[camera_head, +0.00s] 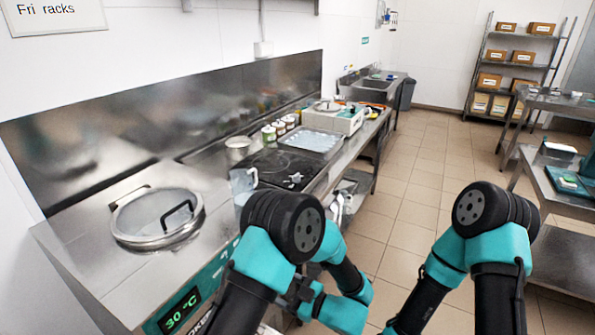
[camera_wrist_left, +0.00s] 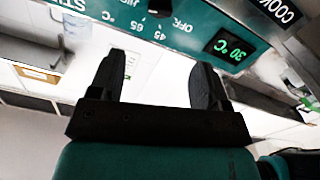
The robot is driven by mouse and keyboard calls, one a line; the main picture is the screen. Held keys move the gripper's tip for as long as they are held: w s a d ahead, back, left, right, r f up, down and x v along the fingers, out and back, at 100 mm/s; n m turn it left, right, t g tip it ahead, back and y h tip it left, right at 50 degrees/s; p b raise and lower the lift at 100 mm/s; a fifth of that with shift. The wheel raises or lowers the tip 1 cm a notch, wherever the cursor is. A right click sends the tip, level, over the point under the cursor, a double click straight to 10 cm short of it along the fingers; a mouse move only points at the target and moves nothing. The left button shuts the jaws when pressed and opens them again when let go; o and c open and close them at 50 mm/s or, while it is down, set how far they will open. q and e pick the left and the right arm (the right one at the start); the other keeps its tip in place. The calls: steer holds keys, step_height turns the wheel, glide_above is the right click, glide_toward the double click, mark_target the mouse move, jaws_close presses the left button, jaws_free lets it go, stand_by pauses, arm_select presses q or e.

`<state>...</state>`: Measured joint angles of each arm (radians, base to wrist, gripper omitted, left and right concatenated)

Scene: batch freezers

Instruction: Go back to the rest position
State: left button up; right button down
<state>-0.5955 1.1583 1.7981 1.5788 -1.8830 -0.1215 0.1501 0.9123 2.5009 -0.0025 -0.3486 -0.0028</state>
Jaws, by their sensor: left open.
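My left gripper (camera_wrist_left: 158,75) shows in the left wrist view with its two black fingers apart and nothing between them. The fingers point toward the teal front panel (camera_wrist_left: 165,28) of the machine, which looks upside down there. A green 30 °C display (camera_wrist_left: 230,48) is on that panel, right of the fingers; it also shows in the head view (camera_head: 180,309). In the head view, my arms rise at the bottom centre and right; my left gripper is mostly hidden behind its arm links. My right gripper cannot be seen.
A round glass lid (camera_head: 157,216) sits on the steel top at left. A clear jug (camera_head: 243,181), a dark hob (camera_head: 288,168), a clear tray (camera_head: 313,139) and several jars line the counter. Shelves with boxes (camera_head: 518,57) stand at the back. The tiled floor (camera_head: 415,180) between counters is clear.

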arm_select(q)
steer(key=x, duration=1.3)
steer(key=shift+a, duration=0.15)
steer(key=v, duration=1.5)
steer(key=x, duration=1.7)
steer(key=shift+w+a, duration=0.15)
steer(key=shift+a, duration=0.05)
steer(key=n, duration=0.4)
steer(key=shift+d+n, duration=0.1)
steer(key=shift+n, duration=2.8)
steer(key=shift+w, duration=0.1)
